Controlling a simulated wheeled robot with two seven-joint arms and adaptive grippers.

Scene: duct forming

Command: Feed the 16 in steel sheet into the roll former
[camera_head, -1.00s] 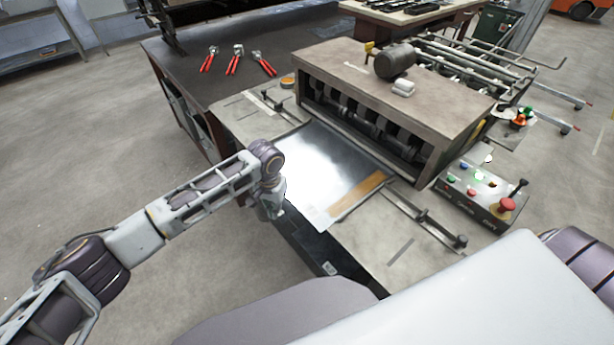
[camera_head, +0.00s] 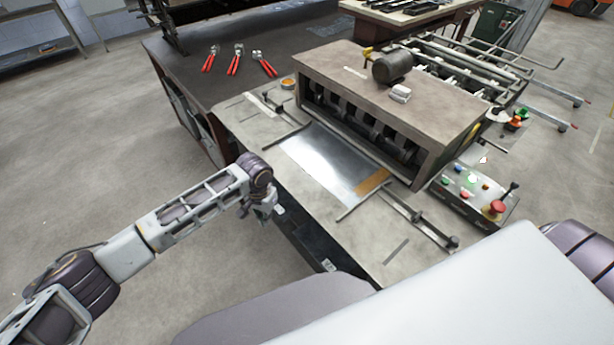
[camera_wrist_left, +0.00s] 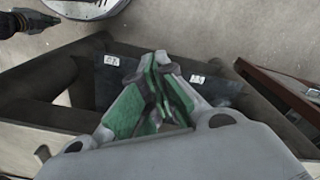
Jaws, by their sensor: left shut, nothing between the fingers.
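The steel sheet (camera_head: 328,158) lies flat on the infeed table (camera_head: 365,238) of the roll former (camera_head: 385,95), between the side guides, with an orange-brown strip along its right edge. Its far edge is at the dark roller opening, where the rollers hide whether it is gripped. My left gripper (camera_head: 272,209) hangs just off the table's near-left edge, apart from the sheet. In the left wrist view its green-padded fingers (camera_wrist_left: 155,90) are shut and empty. My right gripper is not in view.
A control box (camera_head: 474,192) with coloured buttons and a red stop knob stands right of the infeed. Several red-handled tools (camera_head: 236,62) lie on the dark bench (camera_head: 290,35) behind. A guide bar (camera_head: 418,215) lies on the table's right. Open floor is at left.

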